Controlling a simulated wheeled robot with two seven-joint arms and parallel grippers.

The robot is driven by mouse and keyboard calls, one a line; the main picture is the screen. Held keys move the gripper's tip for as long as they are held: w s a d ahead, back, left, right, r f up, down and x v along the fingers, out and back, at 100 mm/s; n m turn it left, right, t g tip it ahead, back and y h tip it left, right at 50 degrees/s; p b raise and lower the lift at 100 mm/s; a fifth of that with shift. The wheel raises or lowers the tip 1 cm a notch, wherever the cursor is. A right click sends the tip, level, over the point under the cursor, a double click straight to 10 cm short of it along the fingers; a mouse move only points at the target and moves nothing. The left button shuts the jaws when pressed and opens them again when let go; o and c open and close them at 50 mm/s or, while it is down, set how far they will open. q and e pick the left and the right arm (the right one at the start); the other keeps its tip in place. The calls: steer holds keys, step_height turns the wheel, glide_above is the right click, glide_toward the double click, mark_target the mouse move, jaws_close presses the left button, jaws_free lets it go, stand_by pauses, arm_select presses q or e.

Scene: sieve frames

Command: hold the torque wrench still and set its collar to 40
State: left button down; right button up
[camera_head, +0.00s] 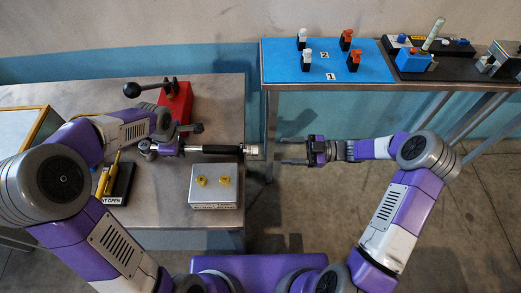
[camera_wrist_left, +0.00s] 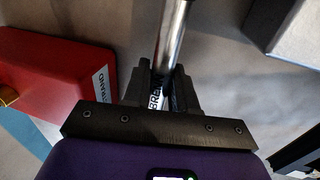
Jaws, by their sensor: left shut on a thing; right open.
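The torque wrench (camera_head: 215,149) lies roughly level across the left table in the head view, with a black grip and a silver shaft. Its silver end collar (camera_head: 252,152) reaches just past the table's right edge; its scale is too small to read. My left gripper (camera_head: 172,148) is shut on the shaft, left of the black grip. The left wrist view shows the silver shaft (camera_wrist_left: 171,45) between the fingers (camera_wrist_left: 163,88). My right gripper (camera_head: 284,150) is open and empty, right of the collar, its fingers pointing at it with a gap between.
A red box (camera_head: 178,100) with a black-knobbed lever stands behind the wrench. A grey box (camera_head: 213,198) with two yellow pieces on top sits in front. A yellow tool rests on a black stand (camera_head: 120,184). The back-right table holds a blue mat (camera_head: 285,70) and fixtures.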

mark_target(252, 151)
steer(key=a, duration=0.9)
steer(key=shift+w+a, duration=0.15)
steer(key=shift+a, duration=0.05)
steer(key=shift+c, duration=0.2)
steer(key=c, duration=1)
